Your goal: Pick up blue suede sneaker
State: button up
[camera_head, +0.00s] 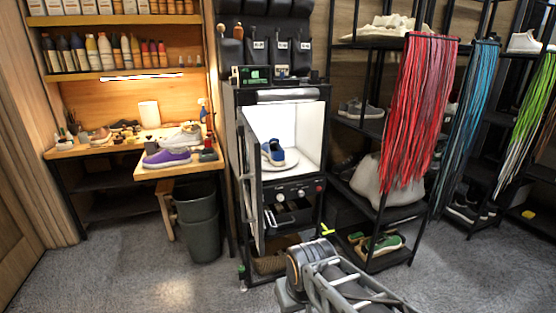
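The blue suede sneaker (273,153) sits on a round light plate (264,162) inside the open, brightly lit white chamber of a black cabinet (281,94). It has a white sole, and its shape is small at this distance. My arm comes in from the bottom, low in front of the cabinet and below the chamber, well apart from the sneaker. The fingers of my gripper cannot be clearly made out past the grey arm joint. A small yellow-green piece shows just beyond that joint, and I cannot tell if it belongs to the gripper.
The cabinet's door (250,180) stands open on the left of the chamber. A workbench (150,173) with a purple sneaker (167,157) and a dark bin (197,220) are further left. Red laces (418,110) hang from a shoe rack at the right. The carpet at the left front is clear.

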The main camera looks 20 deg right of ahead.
aim_at(272, 151)
jog(key=u, duration=0.05)
jog(key=k, duration=0.65)
jog(key=z, duration=0.95)
jog(key=i, duration=1.7)
jog(key=u, duration=0.85)
jog(key=i, duration=0.45)
jog(key=u, duration=0.45)
